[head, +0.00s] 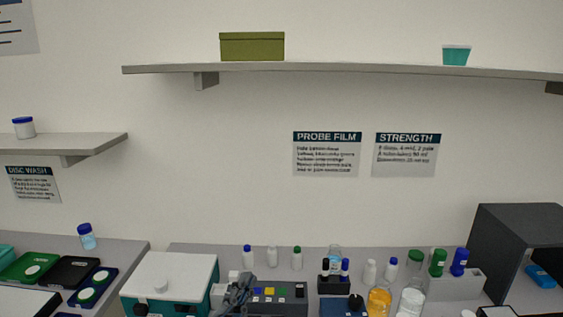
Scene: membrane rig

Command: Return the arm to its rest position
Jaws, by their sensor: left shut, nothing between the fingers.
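My left gripper (236,291) shows at the bottom of the head view, a dark grey shape in front of the bench equipment. Its fingers are together and hold nothing that I can see. It is small and low in the picture, in front of a dark box with coloured buttons (283,291); I cannot tell whether it touches anything. My right gripper is not in view.
A white-lidded teal box (170,274) stands left of the gripper. Bottles stand to the right, including an amber flask (379,301). A dark open cabinet (517,240) is at the far right.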

